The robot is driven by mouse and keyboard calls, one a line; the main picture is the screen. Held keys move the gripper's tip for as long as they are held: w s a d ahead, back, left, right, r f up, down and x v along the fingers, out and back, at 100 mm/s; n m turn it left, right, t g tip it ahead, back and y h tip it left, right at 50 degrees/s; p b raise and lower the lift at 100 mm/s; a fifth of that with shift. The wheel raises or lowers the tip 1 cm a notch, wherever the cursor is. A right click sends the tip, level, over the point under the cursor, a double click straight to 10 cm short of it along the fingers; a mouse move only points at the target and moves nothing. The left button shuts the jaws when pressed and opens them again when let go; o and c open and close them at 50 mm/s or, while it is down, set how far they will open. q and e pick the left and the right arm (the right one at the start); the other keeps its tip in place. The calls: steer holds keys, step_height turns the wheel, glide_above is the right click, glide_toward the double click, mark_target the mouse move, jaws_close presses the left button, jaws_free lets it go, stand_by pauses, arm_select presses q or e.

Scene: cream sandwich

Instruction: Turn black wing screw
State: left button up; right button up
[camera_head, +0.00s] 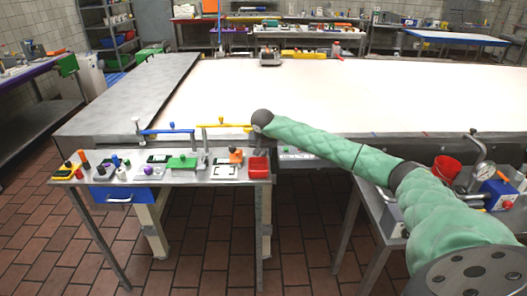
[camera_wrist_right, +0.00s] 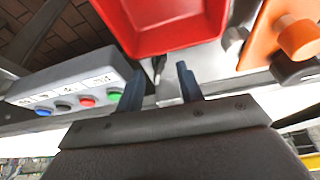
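My right gripper (camera_wrist_right: 160,70) is open, its two dark blue fingers apart with nothing clearly held between them. A small dark part (camera_wrist_right: 159,67) shows between and just beyond the fingertips, below the red tray (camera_wrist_right: 165,45); I cannot tell whether it is the black wing screw. Another black part (camera_wrist_right: 292,70) sits under an orange knob (camera_wrist_right: 299,39) at the right of the wrist view. In the head view, my right arm reaches in from the right, its dark wrist above the bench near the red tray (camera_head: 259,167); its fingers are not clear there. My left gripper is out of view.
A grey button box (camera_wrist_right: 70,95) lies left of the fingers in the wrist view. The small metal bench (camera_head: 180,180) carries several knobs, levers and a green block (camera_head: 182,162). The large table behind is mostly clear.

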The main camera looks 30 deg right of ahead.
jaws_close()
stand_by(1.4)
jaws_free()
